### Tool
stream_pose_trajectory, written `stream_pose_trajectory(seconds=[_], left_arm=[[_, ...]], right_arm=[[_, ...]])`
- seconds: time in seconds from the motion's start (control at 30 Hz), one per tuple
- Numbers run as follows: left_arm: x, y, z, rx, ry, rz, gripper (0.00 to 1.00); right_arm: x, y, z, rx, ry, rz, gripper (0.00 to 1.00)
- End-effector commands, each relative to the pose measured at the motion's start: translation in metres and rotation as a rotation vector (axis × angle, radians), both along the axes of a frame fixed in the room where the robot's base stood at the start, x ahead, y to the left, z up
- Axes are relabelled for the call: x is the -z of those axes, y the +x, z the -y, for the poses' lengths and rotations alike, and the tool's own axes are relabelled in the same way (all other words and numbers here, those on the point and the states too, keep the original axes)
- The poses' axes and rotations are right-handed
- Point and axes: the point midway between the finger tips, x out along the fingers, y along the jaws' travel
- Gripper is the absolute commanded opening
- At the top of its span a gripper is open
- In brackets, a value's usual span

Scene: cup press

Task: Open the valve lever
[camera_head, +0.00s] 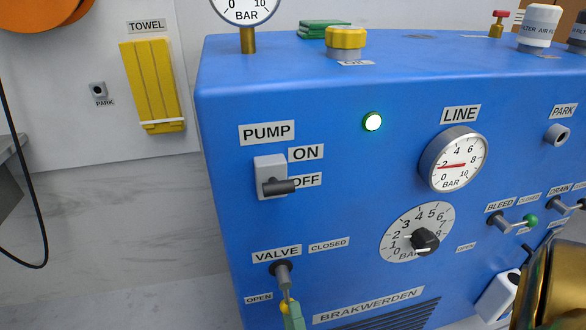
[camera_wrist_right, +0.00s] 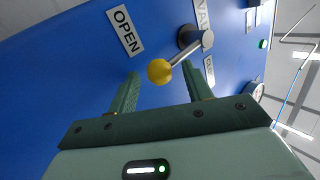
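The valve lever (camera_head: 282,275) is a grey rod with a yellow ball knob on the blue machine's front, below the VALVE label (camera_head: 277,256). In the head view it points down, beside the OPEN label (camera_head: 258,298); the CLOSED label (camera_head: 328,245) is up to its right. My right gripper (camera_head: 293,318) is at the knob, partly cut off by the bottom edge. In the right wrist view, its green fingers (camera_wrist_right: 164,82) are spread, with the yellow knob (camera_wrist_right: 159,72) in the gap near the fingertips. I see no grip on it. My left gripper is not in view.
The blue machine (camera_head: 300,105) fills the middle and right. Its front carries the PUMP switch (camera_head: 272,178), a black pressure knob (camera_head: 425,241), the LINE gauge (camera_head: 455,160) and the BLEED lever (camera_head: 515,221). A shiny gold shape (camera_head: 558,285) blocks the lower right corner.

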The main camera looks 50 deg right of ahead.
Motion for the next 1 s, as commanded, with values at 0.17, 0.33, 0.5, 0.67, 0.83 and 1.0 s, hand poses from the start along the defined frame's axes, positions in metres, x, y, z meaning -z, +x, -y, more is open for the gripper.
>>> stream_pose_trajectory(seconds=[0.17,0.33,0.5,0.67,0.83,1.0], left_arm=[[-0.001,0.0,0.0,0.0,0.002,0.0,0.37],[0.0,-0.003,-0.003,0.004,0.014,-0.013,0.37],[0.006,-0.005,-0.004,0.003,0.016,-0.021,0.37],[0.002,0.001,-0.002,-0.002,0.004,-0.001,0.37],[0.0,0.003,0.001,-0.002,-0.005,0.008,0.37],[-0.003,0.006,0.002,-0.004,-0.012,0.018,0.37]], right_arm=[[0.009,-0.01,-0.006,0.001,0.001,-0.005,0.5],[0.031,-0.038,-0.024,0.0,0.002,-0.008,0.5],[0.06,-0.072,-0.044,0.001,0.002,-0.008,0.5],[0.078,-0.096,-0.06,0.0,0.002,-0.005,0.5],[0.089,-0.111,-0.069,0.001,0.0,-0.001,0.5],[0.091,-0.114,-0.07,0.0,0.0,0.0,0.5]])
